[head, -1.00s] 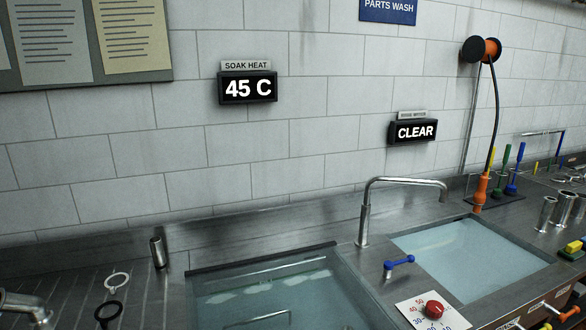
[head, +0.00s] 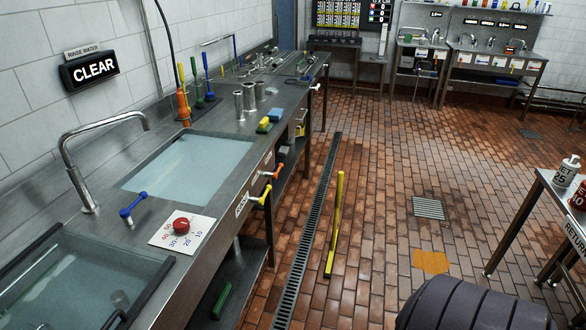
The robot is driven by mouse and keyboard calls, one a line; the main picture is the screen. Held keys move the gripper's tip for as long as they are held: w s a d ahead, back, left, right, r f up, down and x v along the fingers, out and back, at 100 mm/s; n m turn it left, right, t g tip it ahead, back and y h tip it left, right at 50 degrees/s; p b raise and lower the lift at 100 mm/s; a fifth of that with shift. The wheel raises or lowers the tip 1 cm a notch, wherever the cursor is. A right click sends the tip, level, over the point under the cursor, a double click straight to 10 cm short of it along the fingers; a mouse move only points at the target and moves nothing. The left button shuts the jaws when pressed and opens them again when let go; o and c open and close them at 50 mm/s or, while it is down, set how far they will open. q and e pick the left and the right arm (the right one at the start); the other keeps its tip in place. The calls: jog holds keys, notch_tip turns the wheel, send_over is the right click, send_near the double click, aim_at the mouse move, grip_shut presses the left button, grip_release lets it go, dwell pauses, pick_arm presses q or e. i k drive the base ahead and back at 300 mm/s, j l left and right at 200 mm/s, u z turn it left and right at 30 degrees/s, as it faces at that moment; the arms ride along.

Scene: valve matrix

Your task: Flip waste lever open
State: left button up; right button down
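Two levers stick out from the front edge of the steel sink counter in the head view: an orange lever (head: 273,171) and, nearer, a yellow lever (head: 262,195). Small white labels sit by them on the counter front, such as the label (head: 242,204) by the yellow lever; their print is too small to read, so I cannot tell which lever is the waste one. A blue lever (head: 133,204) stands on the counter between the basins. Neither of my grippers is in view.
The counter holds a water-filled rinse basin (head: 190,168), a soak basin (head: 70,285) and a red dial (head: 181,226). A table (head: 545,200) with bottles is at right. The tiled floor between is largely clear.

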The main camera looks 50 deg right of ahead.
aim_at(261, 200)
jog(key=z, duration=1.3)
jog(key=i+l+u, duration=0.4)
jog(key=i+l, duration=0.3)
jog(key=i+l+u, duration=0.2)
jog(key=i+l, duration=0.25)
jog(key=i+l+u, duration=0.25)
jog(key=l, duration=0.25)
jog(key=i+l+u, duration=0.2)
jog(key=i+l, duration=0.2)
jog(key=l, duration=0.15)
